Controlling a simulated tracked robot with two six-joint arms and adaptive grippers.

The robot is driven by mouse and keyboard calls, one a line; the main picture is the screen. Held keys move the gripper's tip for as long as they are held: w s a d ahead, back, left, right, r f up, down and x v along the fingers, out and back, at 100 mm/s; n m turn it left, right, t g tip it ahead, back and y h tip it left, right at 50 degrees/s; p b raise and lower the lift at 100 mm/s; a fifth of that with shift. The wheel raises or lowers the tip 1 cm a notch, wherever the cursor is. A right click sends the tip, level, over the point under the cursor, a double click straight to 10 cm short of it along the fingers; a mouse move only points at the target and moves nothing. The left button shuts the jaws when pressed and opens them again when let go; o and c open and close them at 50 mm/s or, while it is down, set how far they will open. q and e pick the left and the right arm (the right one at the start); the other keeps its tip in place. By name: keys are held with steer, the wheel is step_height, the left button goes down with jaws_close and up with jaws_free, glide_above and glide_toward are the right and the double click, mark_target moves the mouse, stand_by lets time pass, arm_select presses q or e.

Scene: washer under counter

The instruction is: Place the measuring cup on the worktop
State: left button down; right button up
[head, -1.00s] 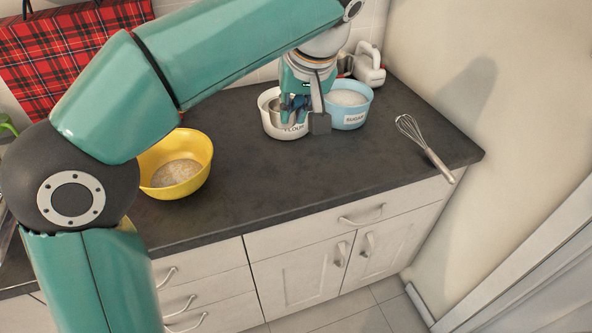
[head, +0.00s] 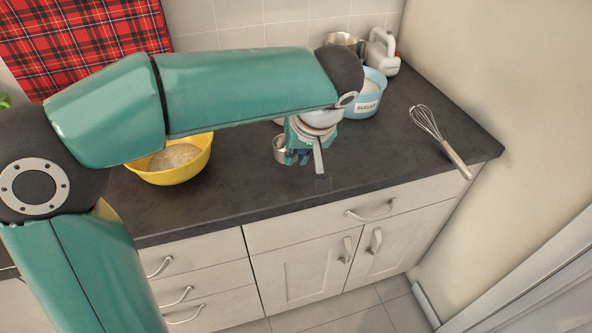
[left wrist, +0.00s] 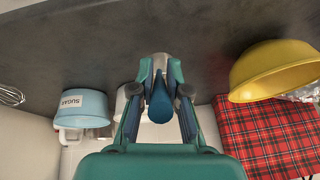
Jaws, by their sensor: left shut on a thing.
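The measuring cup (head: 280,149) is a small metal cup, partly hidden behind the fingers of my left gripper (head: 297,156) in the head view. My left gripper is shut on it and holds it over the middle of the dark worktop (head: 240,188). I cannot tell whether the cup touches the worktop. In the left wrist view, my left gripper (left wrist: 160,98) has its fingers close together, and the cup is mostly hidden there. My right gripper is not in view.
A yellow bowl (head: 172,174) with pale contents stands to the left. The blue sugar tub (head: 363,104) is behind right, near a white appliance (head: 384,55) and a metal jug (head: 343,40). A whisk (head: 441,145) lies at the right. Worktop between whisk and gripper is clear.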

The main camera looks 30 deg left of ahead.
arm_select(q)
steer(key=shift+f, duration=2.2)
steer(key=shift+f+b, duration=0.15)
steer(key=shift+b, duration=0.25)
steer(key=c, duration=1.2)
jaws_free()
steer(key=shift+o, duration=0.2)
